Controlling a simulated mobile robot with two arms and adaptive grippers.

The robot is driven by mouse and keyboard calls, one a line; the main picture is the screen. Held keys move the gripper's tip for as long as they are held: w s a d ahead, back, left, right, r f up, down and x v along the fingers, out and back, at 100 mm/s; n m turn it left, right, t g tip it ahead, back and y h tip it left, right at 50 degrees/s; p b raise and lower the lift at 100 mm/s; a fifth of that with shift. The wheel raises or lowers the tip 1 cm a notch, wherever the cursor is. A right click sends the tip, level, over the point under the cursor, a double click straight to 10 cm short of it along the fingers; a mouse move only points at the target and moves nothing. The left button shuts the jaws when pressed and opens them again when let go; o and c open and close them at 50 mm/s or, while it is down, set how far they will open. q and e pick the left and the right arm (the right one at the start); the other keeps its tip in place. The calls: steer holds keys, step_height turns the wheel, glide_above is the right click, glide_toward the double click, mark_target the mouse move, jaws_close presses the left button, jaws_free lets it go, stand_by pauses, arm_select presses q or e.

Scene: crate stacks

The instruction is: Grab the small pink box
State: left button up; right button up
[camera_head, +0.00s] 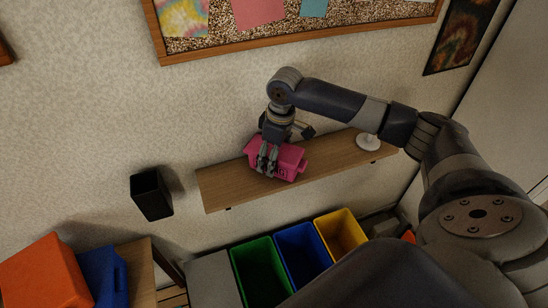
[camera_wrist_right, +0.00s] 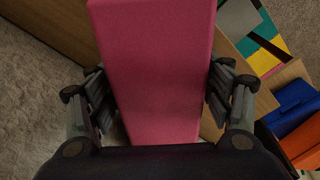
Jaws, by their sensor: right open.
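The small pink box (camera_head: 289,163) lies on a wooden wall shelf (camera_head: 226,188) in the head view. My right gripper (camera_head: 267,162) is over the box from above, its fingers reaching down at the box's near side. In the right wrist view the pink box (camera_wrist_right: 152,75) fills the middle, between the spread fingers of my right gripper (camera_wrist_right: 158,105). The fingers are open, one set on each side of the box; whether they touch it I cannot tell. My left gripper is not in view.
A white round object (camera_head: 369,141) stands on the shelf to the right. Below are green (camera_head: 262,272), blue (camera_head: 303,252) and yellow (camera_head: 341,233) bins. A black holder (camera_head: 151,194) is on the wall at left. Orange (camera_head: 45,275) and blue (camera_head: 103,275) crates sit lower left.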

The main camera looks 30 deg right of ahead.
step_height(320, 180, down, 2)
steer(key=shift+f, duration=0.15)
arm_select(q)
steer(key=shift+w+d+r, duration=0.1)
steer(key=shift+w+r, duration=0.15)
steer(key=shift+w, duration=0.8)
arm_select(e)
steer(key=shift+w, duration=0.1)
steer(key=c, duration=1.2)
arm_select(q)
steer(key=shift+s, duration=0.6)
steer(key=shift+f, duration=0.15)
arm_select(e)
steer(key=shift+c, duration=0.2)
